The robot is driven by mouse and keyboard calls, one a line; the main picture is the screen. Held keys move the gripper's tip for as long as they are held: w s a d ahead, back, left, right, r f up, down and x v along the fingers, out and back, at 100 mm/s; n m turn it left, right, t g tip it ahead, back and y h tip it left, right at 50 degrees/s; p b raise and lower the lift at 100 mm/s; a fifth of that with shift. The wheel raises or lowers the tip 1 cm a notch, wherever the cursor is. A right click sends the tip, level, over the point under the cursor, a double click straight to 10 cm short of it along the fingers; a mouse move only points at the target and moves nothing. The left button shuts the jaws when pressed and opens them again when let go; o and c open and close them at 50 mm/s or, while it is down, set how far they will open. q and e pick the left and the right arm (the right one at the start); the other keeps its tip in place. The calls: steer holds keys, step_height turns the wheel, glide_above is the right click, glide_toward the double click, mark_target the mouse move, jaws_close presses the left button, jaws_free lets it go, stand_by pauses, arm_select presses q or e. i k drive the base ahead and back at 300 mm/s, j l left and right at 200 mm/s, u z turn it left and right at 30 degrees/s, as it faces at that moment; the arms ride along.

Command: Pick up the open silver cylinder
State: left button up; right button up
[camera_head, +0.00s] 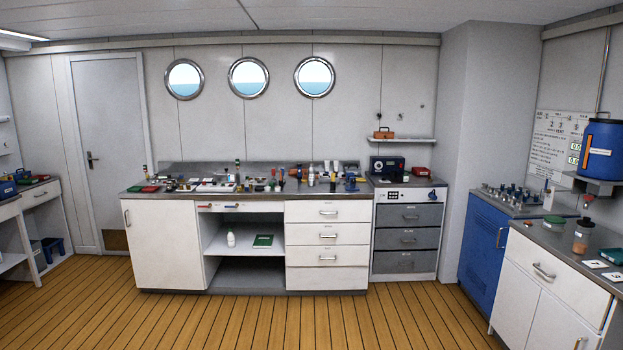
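No open silver cylinder can be made out for certain at this distance. Several small silver-grey upright pieces (508,193) stand on the steel top above the blue cabinet (482,255) at the right; they are too small to tell whether any is an open cylinder. Several small bottles and tools (290,178) crowd the long steel-topped bench (270,193) along the back wall, and a cylinder among them cannot be singled out. Neither of my grippers shows.
A wide plank floor (250,320) lies clear in front of the bench. A white cabinet (550,280) with a blue drum (600,150) above its counter stands at the right. Another bench (40,195) stands at the left, near a closed door (108,145).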

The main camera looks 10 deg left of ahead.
mark_target(310, 170)
steer(key=i+j, duration=0.2)
steer(key=i, duration=0.3)
steer(key=i+j, duration=0.15)
steer(key=i, duration=0.3)
steer(key=i+j, duration=0.2)
steer(key=i, duration=0.3)
steer(key=i+j, duration=0.15)
steer(key=i, duration=0.3)
steer(key=i+j, duration=0.2)
steer(key=i, duration=0.3)
steer(key=i+j, duration=0.15)
steer(key=i, duration=0.3)
steer(key=i+j, duration=0.2)
steer(key=i, duration=0.3)
steer(key=i+j, duration=0.2)
steer(key=i, duration=0.25)
steer(key=i+l+u, duration=0.3)
steer(key=i+l, duration=0.3)
steer(key=i, duration=0.1)
